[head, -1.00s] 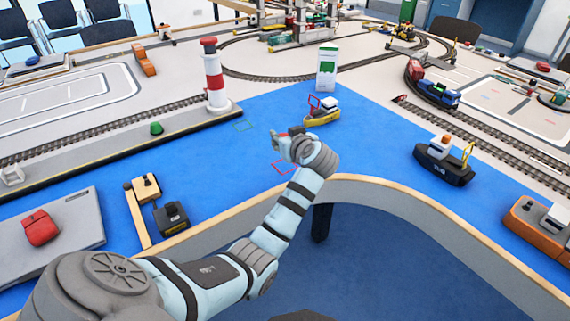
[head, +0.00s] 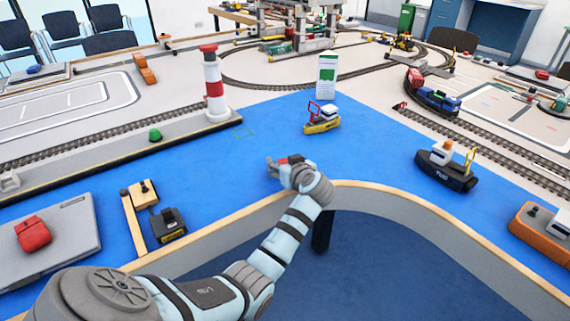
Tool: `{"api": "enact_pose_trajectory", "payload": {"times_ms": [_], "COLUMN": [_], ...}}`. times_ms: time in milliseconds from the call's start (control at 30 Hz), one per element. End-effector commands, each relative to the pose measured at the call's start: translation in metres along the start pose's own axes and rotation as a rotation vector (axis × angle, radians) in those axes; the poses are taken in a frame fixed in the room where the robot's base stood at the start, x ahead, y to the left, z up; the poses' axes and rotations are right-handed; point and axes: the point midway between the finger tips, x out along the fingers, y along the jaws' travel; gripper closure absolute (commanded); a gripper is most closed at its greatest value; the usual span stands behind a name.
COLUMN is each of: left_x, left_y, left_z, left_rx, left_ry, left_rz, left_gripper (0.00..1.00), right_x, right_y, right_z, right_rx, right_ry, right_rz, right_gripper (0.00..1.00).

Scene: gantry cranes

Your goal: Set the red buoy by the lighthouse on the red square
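My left gripper (head: 277,163) is low over the blue table, its fingers around a small red piece, which I take to be the red buoy (head: 292,158). Only a bit of red shows; the fingers and wrist hide the rest. The red square outline is not visible now; my gripper and wrist cover the area where it showed earlier. The red and white lighthouse (head: 214,88) stands upright on the grey quay, behind and left of my gripper. My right gripper is not in view.
A green buoy (head: 155,135) sits on the quay. A yellow boat (head: 322,124) is behind my gripper, a black tug (head: 445,168) to the right. A yellow and black piece (head: 167,222) lies front left.

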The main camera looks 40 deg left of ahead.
Motion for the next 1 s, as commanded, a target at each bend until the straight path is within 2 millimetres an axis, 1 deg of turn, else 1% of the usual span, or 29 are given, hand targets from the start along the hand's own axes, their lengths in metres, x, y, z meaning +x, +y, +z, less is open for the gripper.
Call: {"api": "enact_pose_trajectory", "payload": {"times_ms": [167, 233, 367, 400, 500, 633, 700, 767, 1000], "left_x": [-0.002, -0.011, -0.044, -0.056, -0.084, -0.111, -0.118, -0.121, -0.121], "left_y": [0.000, 0.000, 0.001, 0.000, 0.000, 0.000, 0.000, 0.000, 0.000], "left_z": [-0.004, -0.005, -0.009, -0.010, -0.009, -0.006, -0.004, -0.004, -0.003], "left_rx": [0.000, 0.001, 0.000, 0.000, -0.001, -0.001, 0.000, 0.000, 0.000], "left_ry": [0.000, -0.001, -0.003, -0.005, -0.004, -0.003, -0.002, -0.001, 0.000], "left_rz": [0.000, 0.001, 0.003, 0.002, 0.002, 0.001, 0.000, 0.000, -0.001], "left_gripper": [0.48, 0.48, 0.48, 0.48, 0.48, 0.48, 0.48, 0.48, 0.48], "right_x": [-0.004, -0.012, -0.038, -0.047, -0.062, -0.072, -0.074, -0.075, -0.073], "right_y": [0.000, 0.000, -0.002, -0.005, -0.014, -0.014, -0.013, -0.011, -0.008], "right_z": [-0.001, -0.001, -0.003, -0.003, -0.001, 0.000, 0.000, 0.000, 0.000], "right_rx": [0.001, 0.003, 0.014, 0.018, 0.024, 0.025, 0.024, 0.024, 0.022], "right_ry": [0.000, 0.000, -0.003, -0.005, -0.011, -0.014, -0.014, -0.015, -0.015], "right_rz": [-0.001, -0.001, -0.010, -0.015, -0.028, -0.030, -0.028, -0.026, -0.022], "right_gripper": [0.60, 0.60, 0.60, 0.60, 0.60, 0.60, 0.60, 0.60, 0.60]}}
